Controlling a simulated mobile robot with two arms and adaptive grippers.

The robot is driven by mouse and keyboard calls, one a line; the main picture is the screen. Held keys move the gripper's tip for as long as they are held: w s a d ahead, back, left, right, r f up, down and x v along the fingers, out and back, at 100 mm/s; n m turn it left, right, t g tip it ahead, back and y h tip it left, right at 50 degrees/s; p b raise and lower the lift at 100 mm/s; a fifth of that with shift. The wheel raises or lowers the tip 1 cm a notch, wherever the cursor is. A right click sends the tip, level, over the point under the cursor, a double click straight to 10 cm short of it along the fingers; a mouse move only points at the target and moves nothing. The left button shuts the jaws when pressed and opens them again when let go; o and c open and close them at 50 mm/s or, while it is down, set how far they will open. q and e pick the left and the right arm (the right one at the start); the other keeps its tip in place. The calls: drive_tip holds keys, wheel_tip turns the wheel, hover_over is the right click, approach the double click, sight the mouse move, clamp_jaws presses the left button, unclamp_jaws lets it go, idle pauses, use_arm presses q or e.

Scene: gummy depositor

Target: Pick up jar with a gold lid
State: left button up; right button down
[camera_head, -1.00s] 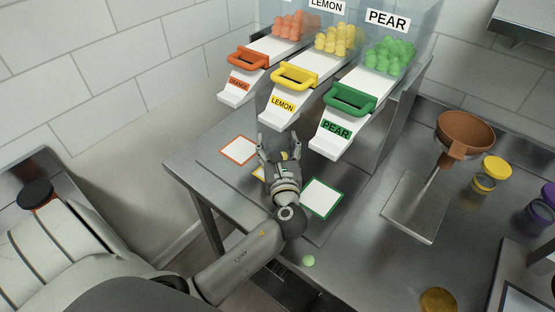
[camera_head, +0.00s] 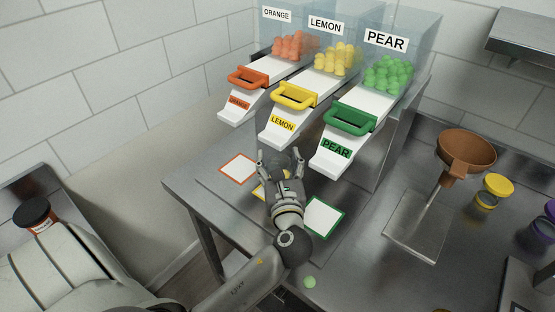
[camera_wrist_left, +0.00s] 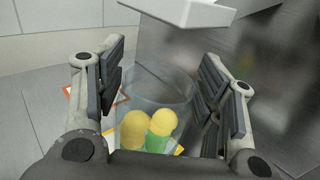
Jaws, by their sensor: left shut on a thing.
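My left gripper (camera_head: 281,162) is shut on an open clear jar (camera_wrist_left: 155,90) below the dispenser chutes. In the left wrist view its fingers stand on either side of the jar, which holds yellow and green gummies. No lid shows on this jar. A jar with a bright yellow lid (camera_head: 497,185) stands on the counter at the right. No darker gold lid shows now. My right gripper is not in view.
The orange (camera_head: 248,78), lemon (camera_head: 294,97) and pear (camera_head: 349,121) handles and chutes overhang the gripper. A brown funnel (camera_head: 467,150) on a metal stand is at right. A dark-lidded jar (camera_head: 34,214) stands far left. A green ball (camera_head: 310,281) lies on the counter.

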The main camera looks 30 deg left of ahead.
use_arm(q)
drive_tip(key=b+v, duration=0.2)
drive_tip(key=v, duration=1.3)
drive_tip(key=shift+b, duration=0.3)
drive_tip(key=shift+r, duration=0.1)
drive_tip(key=o, duration=0.8)
drive_tip(key=c, duration=0.8)
